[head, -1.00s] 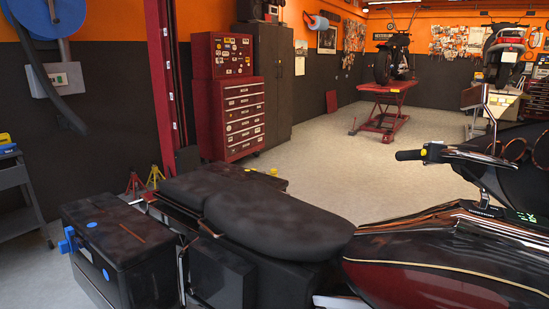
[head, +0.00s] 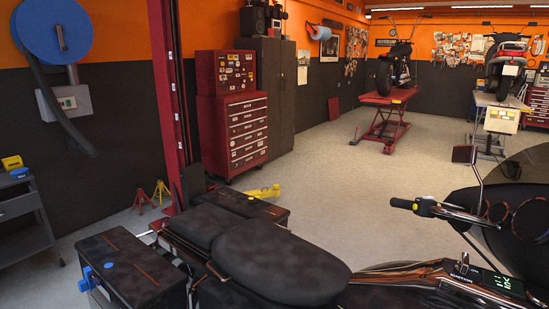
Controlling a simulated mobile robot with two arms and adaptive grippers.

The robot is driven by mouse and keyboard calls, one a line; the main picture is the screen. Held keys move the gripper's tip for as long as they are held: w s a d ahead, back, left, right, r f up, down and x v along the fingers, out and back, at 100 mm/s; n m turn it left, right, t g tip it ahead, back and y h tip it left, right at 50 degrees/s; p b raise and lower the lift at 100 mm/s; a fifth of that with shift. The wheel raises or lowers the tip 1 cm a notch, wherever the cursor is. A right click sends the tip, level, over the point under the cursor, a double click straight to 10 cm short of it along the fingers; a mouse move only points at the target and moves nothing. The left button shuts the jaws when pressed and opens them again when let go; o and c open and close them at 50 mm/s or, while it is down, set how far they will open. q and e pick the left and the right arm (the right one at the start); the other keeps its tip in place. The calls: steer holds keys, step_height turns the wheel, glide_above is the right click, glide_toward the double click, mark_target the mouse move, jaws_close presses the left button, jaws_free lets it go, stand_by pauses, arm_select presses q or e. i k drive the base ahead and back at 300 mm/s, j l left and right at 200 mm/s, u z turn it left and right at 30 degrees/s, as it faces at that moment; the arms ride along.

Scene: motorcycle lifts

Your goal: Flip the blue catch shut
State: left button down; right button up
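The blue catch (head: 86,276) sits on the outer left side of a black side case (head: 132,266) at the rear of the near motorcycle. It appears to stick out from the case wall; its exact angle is too small to tell. A small round blue spot shows on the case lid, which looks closed. The case's lower part is cut off by the picture's bottom edge. The black seat (head: 275,262) lies to the right of the case. Neither of my grippers is in view.
A grey cart (head: 27,215) stands at the left, near the case. A red tool chest (head: 233,135), jack stands (head: 161,192) and a yellow jack (head: 262,191) are behind the motorcycle. A red lift (head: 385,115) holds another motorcycle. Open floor (head: 335,180) lies between.

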mark_target(87, 284)
steer(key=u, duration=1.35)
steer(key=i+j+z, duration=0.1)
steer(key=z, duration=0.5)
steer(key=i+j+z, duration=0.2)
steer(key=j, duration=0.35)
steer(key=i+j+z, duration=0.15)
steer(key=j, duration=0.4)
steer(key=j+z, duration=0.2)
steer(key=j, duration=0.4)
steer(key=i+j+z, duration=0.2)
steer(key=j, duration=1.45)
steer(key=i+j, duration=0.15)
steer(key=j, duration=0.95)
